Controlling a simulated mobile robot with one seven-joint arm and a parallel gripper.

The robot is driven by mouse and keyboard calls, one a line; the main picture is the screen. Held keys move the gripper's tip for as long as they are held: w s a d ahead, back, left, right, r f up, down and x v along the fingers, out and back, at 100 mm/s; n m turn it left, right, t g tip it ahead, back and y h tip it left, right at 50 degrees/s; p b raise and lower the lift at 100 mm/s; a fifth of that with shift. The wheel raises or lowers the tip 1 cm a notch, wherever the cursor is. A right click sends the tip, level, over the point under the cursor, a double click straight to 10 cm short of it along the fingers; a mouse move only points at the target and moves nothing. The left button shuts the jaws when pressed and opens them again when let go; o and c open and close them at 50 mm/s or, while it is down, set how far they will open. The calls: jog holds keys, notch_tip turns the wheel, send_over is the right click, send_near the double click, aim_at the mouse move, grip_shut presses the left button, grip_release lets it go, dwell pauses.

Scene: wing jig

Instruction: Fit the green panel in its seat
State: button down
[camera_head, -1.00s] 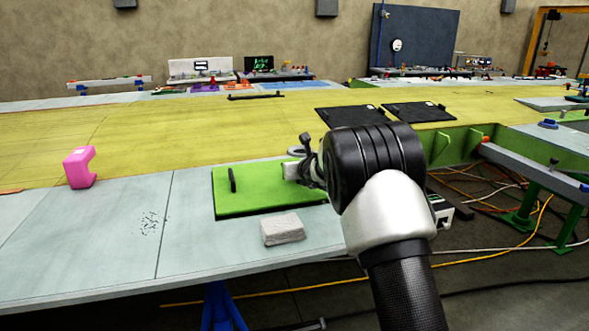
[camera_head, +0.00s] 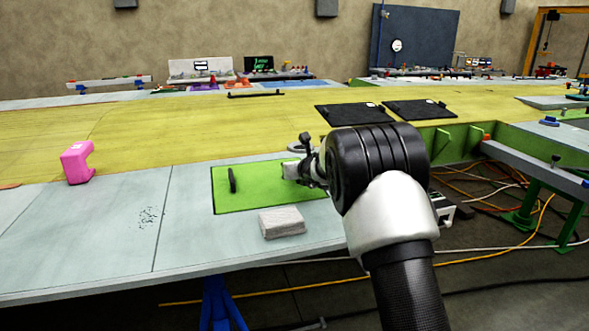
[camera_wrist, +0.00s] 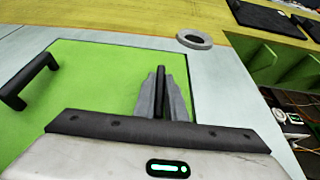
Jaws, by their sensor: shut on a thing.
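The green panel (camera_head: 262,196) lies flat on the pale grey work surface in the head view, left of my arm. It fills much of the wrist view (camera_wrist: 85,95), with a thin dark line along its edge. Its seat is hidden under it. One black handle (camera_head: 232,180) stands free at its left; it also shows in the wrist view (camera_wrist: 28,82). My gripper (camera_head: 291,170) is shut on the other, right handle (camera_wrist: 160,88), with one finger on each side of it. My wrist hides the panel's right end in the head view.
A grey block (camera_head: 282,222) rests near the panel's front edge. A grey ring (camera_wrist: 194,39) lies behind the panel. A pink bracket (camera_head: 77,162) stands far left, and two black panels (camera_head: 350,115) lie on the yellow surface behind. Green ribs and cables are at right.

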jog(key=shift+f, duration=0.1)
dwell(0.3)
jog(key=c, duration=1.7)
grip_release()
jog(key=shift+f, duration=0.2)
jog(key=b+v, duration=0.2)
jog(key=v, duration=1.5)
jog(key=shift+s+d+r+b, duration=0.1)
jog(key=shift+s+r+b, duration=0.15)
jog(key=shift+b, duration=0.1)
